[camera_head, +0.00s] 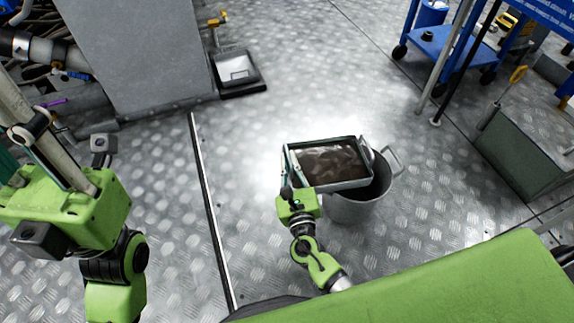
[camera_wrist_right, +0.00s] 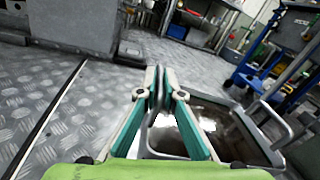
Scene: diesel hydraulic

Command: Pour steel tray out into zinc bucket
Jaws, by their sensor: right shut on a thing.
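The steel tray (camera_head: 335,188) is a shallow rectangular pan holding a dark, shiny content. It is over the zinc bucket (camera_head: 352,210), covering much of its mouth, and looks close to level. My right gripper (camera_head: 288,165) is shut on the tray's left edge in the head view. The bucket's inside is mostly hidden by the tray. My left gripper (camera_head: 38,150) is at the far left, away from both; its finger gap is unclear.
Grey metal cabinet (camera_head: 135,45) stands at the upper left, with a dustpan-like item (camera_head: 236,70) beside it. A blue cart (camera_head: 450,45) is at the upper right and a grey-green box (camera_head: 530,150) at the right. The patterned floor around the bucket is clear.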

